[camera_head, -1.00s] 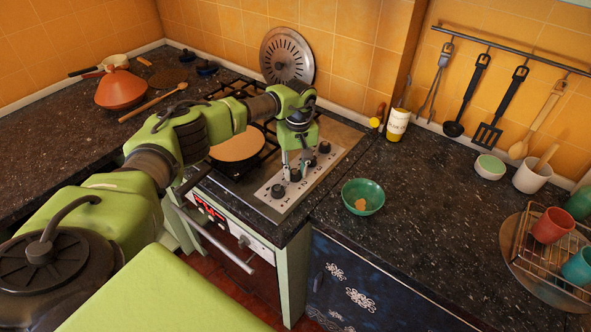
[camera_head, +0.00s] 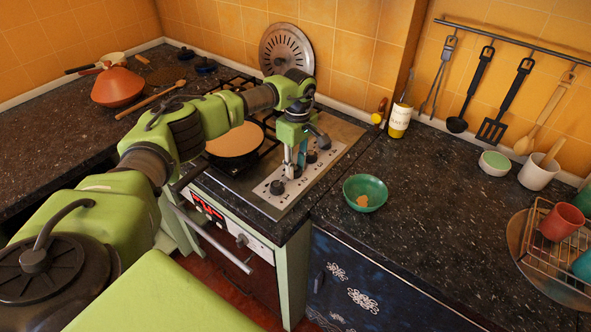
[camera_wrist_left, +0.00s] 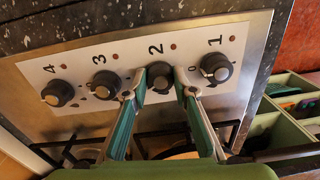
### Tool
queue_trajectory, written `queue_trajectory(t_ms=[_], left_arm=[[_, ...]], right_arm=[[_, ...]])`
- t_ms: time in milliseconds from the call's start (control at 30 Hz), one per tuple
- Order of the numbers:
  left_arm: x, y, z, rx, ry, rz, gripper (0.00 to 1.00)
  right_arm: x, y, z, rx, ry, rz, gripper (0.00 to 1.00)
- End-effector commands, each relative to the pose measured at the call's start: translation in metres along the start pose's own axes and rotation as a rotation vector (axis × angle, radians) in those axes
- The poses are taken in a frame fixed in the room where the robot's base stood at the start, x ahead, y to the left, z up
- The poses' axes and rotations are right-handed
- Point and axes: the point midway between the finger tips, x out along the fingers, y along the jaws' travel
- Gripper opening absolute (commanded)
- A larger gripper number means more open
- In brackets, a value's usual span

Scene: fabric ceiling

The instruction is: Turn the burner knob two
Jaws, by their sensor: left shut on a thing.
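The white control panel (camera_head: 272,205) lies on the right side of the stove, with a row of dark burner knobs numbered 1 to 4 in the left wrist view. Burner knob two (camera_wrist_left: 160,77) sits below the printed 2, with knob one (camera_wrist_left: 216,67) to its right and knob three (camera_wrist_left: 105,83) to its left. My left gripper (camera_wrist_left: 159,92) is shut on knob two, one finger on each side of it. In the head view my left gripper (camera_head: 294,170) points down at the panel and partly hides knob two. My right gripper is not in view.
A pan (camera_head: 235,142) sits on the burner beside my left arm. A dish rack (camera_head: 550,262) is at the far right.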

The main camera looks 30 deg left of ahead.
Motion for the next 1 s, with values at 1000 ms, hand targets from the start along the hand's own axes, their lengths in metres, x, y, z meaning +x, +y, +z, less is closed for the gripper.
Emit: queue_trajectory(t_ms=[1000], left_arm=[[-0.002,0.003,-0.003,-0.964,-0.041,0.004,0.04]], right_arm=[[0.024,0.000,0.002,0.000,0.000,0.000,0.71]])
